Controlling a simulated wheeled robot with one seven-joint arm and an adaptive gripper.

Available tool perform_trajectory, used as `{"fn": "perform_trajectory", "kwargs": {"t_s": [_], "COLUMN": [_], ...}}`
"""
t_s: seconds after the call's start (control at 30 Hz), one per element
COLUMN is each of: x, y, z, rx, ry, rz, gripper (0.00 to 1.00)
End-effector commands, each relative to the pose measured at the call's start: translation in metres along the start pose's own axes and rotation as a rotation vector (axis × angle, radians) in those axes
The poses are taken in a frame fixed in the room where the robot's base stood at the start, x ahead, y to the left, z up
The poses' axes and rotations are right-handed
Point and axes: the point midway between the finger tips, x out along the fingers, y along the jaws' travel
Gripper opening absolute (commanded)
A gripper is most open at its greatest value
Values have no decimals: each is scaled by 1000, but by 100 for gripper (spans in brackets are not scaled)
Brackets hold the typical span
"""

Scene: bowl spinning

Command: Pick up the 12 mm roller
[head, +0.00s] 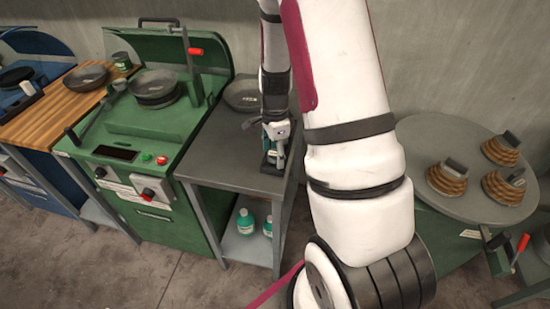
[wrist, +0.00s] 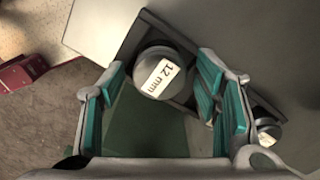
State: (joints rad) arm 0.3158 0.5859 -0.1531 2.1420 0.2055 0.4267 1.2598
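The 12 mm roller (wrist: 160,75) shows in the wrist view as a round grey end with a white "12 mm" label. It sits in a dark rectangular holder (wrist: 133,42). My gripper (wrist: 162,64) is open, with a teal-padded finger on each side of the roller and small gaps in the picture. I cannot tell how far the fingertips are from it in depth. In the head view my gripper (head: 276,143) points down over the holder on the grey side table (head: 220,150); it hides most of the holder and the roller.
A second labelled roller (wrist: 268,131) sits at the holder's other end, beside my right finger, its label partly hidden. A grey bowl (head: 242,95) stands behind on the side table. The green machine (head: 145,130) is left, a round table (head: 440,145) right.

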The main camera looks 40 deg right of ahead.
Motion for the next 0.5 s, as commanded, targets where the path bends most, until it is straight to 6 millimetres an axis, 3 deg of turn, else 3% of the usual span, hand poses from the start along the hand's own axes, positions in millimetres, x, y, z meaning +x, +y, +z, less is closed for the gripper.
{"fn": "perform_trajectory", "kwargs": {"t_s": [0.03, 0.2, 0.5], "x": [0, 0, -1], "y": [0, 0, 0], "z": [0, 0, 0], "rx": [0, 0, -1], "ry": [0, 0, 0], "rz": [0, 0, -1], "gripper": [40, 1, 0]}}
